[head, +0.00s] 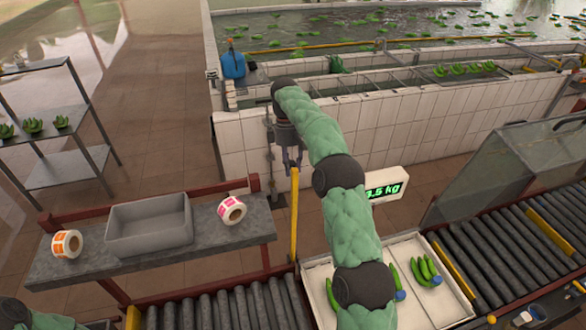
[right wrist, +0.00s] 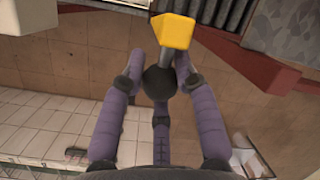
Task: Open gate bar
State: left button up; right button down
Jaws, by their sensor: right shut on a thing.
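The yellow gate bar (head: 294,215) runs almost straight up the head view, from beside the white tray's left corner to my right gripper (head: 292,163). I cannot tell how far it is tilted in depth. In the right wrist view, my right gripper (right wrist: 160,68) is shut on a dark round knob (right wrist: 158,83) at the bar's end. The yellow end of the bar (right wrist: 176,32) shows just beyond the fingertips. My left gripper is out of view; only part of my left arm shows at the bottom left corner.
A grey shelf (head: 80,262) carries a grey bin (head: 150,226) and two label rolls. Roller conveyors (head: 245,305) run along the front. A white tray (head: 440,262) holds green bananas below a weight display (head: 384,186). A tiled basin wall (head: 400,130) stands behind my right arm.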

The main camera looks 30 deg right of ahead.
jog(key=shift+w+r, duration=0.1)
jog(key=shift+w, duration=0.2)
jog(key=c, duration=0.9)
grip_release()
jog(key=shift+s, duration=0.2)
